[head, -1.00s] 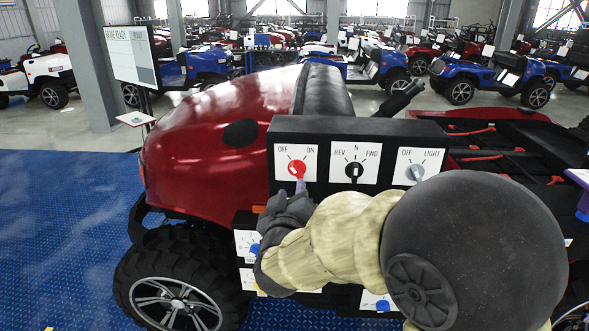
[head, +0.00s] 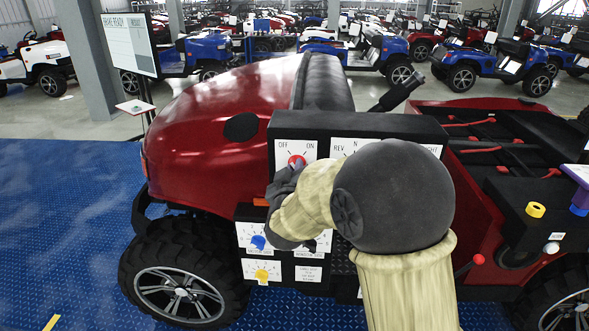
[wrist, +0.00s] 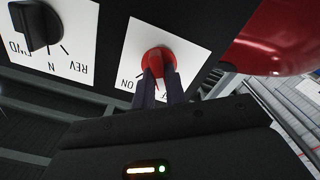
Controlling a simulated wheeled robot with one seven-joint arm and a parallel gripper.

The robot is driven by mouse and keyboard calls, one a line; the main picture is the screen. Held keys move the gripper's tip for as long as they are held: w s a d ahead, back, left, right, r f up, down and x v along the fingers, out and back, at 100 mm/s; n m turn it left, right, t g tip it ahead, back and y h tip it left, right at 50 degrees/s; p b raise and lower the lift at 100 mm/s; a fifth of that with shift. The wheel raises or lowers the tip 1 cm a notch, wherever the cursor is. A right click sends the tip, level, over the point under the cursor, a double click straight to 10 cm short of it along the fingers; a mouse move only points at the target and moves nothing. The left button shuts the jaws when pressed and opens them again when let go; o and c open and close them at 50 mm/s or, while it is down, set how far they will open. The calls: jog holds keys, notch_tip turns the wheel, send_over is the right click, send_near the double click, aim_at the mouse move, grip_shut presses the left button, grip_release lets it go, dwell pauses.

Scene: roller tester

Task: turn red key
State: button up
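The red key (head: 297,160) is a round red knob on a white OFF/ON plate (head: 308,149) at the left of the black panel. In the wrist view the red key (wrist: 158,58) sits at the tips of my gripper (wrist: 158,76). The two dark fingers are close together, one on each side of the key's raised grip, and look shut on it. In the head view my gripper (head: 292,172) is at the key, and its fingers are mostly hidden by my wrist. The key's exact pointing direction is hard to tell.
The black REV/N/FWD knob (wrist: 38,25) is beside the key. Below are a blue knob (head: 258,242) and a yellow knob (head: 262,274). The red vehicle hood (head: 215,110) is left of the panel. A BRAKE READY screen (head: 130,45) stands at the back left.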

grip_shut()
jog(key=shift+f+m+b, duration=0.15)
jog(key=shift+m+b, duration=0.25)
jog(key=shift+b, duration=0.3)
jog(key=shift+d+m+b, duration=0.15)
jog(key=shift+m+b, duration=3.15)
jog(key=shift+b, duration=0.15)
jog(key=shift+d+m+b, duration=0.1)
jog(key=shift+m+b, duration=3.2)
jog(key=shift+b, duration=0.1)
jog(key=o, duration=0.6)
grip_release()
jog(key=shift+s, duration=0.15)
